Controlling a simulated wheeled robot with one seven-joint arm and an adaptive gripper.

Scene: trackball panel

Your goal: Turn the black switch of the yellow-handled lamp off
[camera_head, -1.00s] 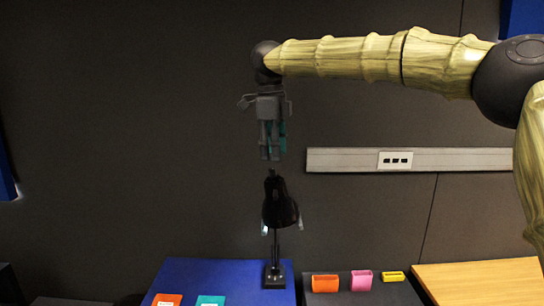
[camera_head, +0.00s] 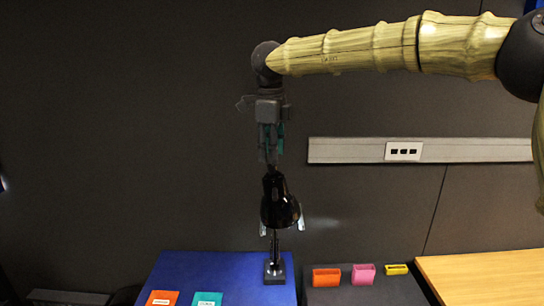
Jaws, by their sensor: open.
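My gripper (camera_head: 268,157) points straight down just above the top of the shade. Its dark fingers are open and empty, with a teal part showing beside them. The fingertips overlap the lamp's narrow top in the picture; I cannot tell whether they touch.
The blue table (camera_head: 215,268) holds an orange card (camera_head: 161,298) and a teal card (camera_head: 207,299). Orange (camera_head: 326,277), pink (camera_head: 363,274) and yellow (camera_head: 396,269) holders sit on a dark surface to the right. A wooden table (camera_head: 480,278) is further right. A socket rail (camera_head: 460,150) runs along the wall.

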